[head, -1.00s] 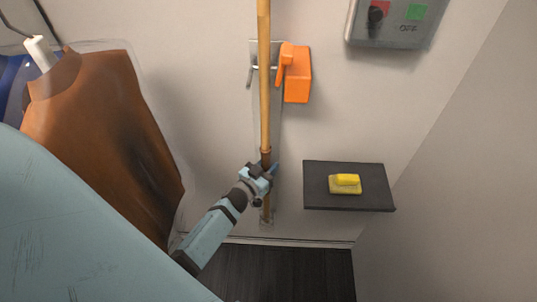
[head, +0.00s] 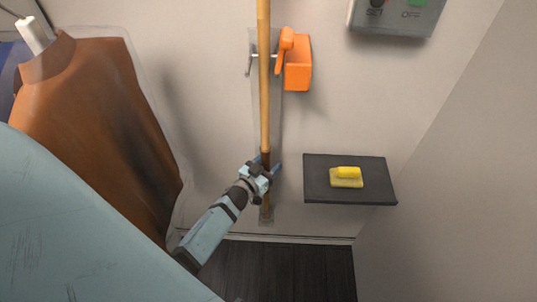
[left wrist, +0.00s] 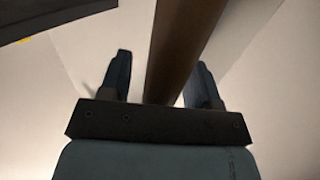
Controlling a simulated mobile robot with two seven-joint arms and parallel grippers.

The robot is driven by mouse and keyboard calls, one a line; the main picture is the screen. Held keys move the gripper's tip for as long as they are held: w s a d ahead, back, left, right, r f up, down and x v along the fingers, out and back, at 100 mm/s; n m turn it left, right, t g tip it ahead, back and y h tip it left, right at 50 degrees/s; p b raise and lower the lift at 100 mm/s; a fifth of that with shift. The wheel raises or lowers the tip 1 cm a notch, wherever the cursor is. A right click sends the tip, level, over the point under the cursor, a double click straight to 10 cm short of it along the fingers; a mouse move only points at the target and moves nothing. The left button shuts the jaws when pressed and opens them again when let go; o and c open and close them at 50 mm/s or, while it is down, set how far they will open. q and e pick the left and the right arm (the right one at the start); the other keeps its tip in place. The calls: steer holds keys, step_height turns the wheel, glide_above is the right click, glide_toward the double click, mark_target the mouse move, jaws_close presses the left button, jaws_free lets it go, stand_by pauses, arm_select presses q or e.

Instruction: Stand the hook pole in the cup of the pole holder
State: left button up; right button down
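The hook pole (head: 264,90) is wooden with a dark lower part. It stands upright against the wall, and its top is out of view. The pole holder (head: 277,125) is a grey wall plate with a small clip near its top. The pole's lower end meets the holder's small foot (head: 266,218); the cup's inside is too small to make out. My left gripper (head: 268,166) is open around the pole's dark lower part. The left wrist view shows the pole (left wrist: 178,50) between the spread fingers (left wrist: 160,80), with a gap beside it. My right gripper is not in view.
An orange device (head: 297,66) is mounted just right of the pole. A dark shelf (head: 320,188) with a yellow block (head: 347,178) is right of the gripper. A grey control box (head: 393,20) is above. A brown garment (head: 95,110) in clear cover hangs at left.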

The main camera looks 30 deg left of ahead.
arm_select(q)
steer(key=shift+s+f, duration=0.1)
steer(key=shift+s, duration=0.45)
steer(key=s+b, duration=0.1)
steer(key=s, duration=1.1)
steer(key=shift+s+a+r, duration=0.3)
steer(key=shift+s+a, duration=0.05)
steer(key=s+d+m+g+h+p, duration=0.1)
steer(key=s+d+g+p, duration=0.1)
steer(key=d, duration=0.4)
steer(key=s+d+r+m+g+h+p, duration=0.1)
steer(key=s+d+g+p, duration=0.1)
steer(key=s+d+g, duration=0.2)
steer(key=s+d, duration=0.2)
steer(key=d, duration=0.1)
steer(key=shift+d+r+g, duration=0.15)
steer(key=shift+d+g, duration=0.15)
steer(key=shift+g, duration=0.1)
